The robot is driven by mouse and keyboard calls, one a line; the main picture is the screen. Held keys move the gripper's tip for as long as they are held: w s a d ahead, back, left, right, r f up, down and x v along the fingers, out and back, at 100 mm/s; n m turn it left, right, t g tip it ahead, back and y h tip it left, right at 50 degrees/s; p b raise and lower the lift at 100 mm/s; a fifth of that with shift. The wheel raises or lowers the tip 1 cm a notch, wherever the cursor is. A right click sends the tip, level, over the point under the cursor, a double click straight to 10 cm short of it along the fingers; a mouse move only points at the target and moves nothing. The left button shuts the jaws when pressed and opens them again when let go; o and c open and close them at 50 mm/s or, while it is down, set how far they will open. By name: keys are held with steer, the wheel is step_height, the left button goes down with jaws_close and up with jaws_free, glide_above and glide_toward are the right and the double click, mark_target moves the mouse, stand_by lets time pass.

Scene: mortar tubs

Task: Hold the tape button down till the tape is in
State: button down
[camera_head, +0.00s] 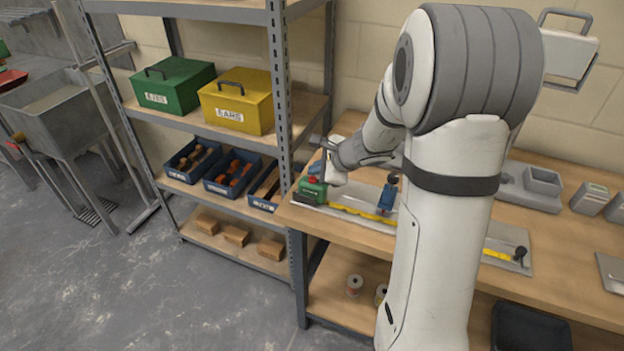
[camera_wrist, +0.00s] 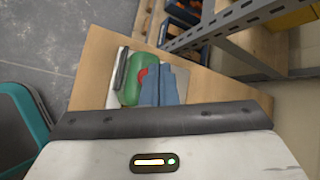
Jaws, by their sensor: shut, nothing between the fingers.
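The green tape measure (camera_head: 311,192) sits at the left end of a grey board (camera_head: 417,223) on the workbench. Its red button (camera_head: 311,180) is on top. The yellow tape (camera_head: 362,213) lies out along the board to the right, passes behind my arm and shows again (camera_head: 497,255) near a black knob (camera_head: 520,252). In the wrist view the green case (camera_wrist: 130,88) and red button (camera_wrist: 142,76) are beside my fingers. My gripper (camera_wrist: 156,70) is shut and empty, its fingertips at the button and partly hiding it. I cannot tell whether the button is pressed.
A blue fitting (camera_head: 387,195) stands by the tape on the board. A metal shelf with green (camera_head: 173,86) and yellow (camera_head: 237,103) boxes stands close to the left. Grey blocks and a tray (camera_head: 543,181) are at the bench's back right.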

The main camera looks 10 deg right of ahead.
mark_target(316, 182)
steer(key=shift+f+b, duration=0.4)
steer(key=shift+b, duration=0.05)
steer(key=shift+f+b, duration=0.35)
steer(key=shift+b, duration=0.1)
stand_by(1.4)
steer(key=shift+r, duration=0.1)
steer(key=shift+r+p, duration=0.6)
steer(key=shift+r, duration=0.15)
step_height(316, 182, up, 5)
steer(key=p, duration=0.4)
steer(key=shift+s, duration=0.1)
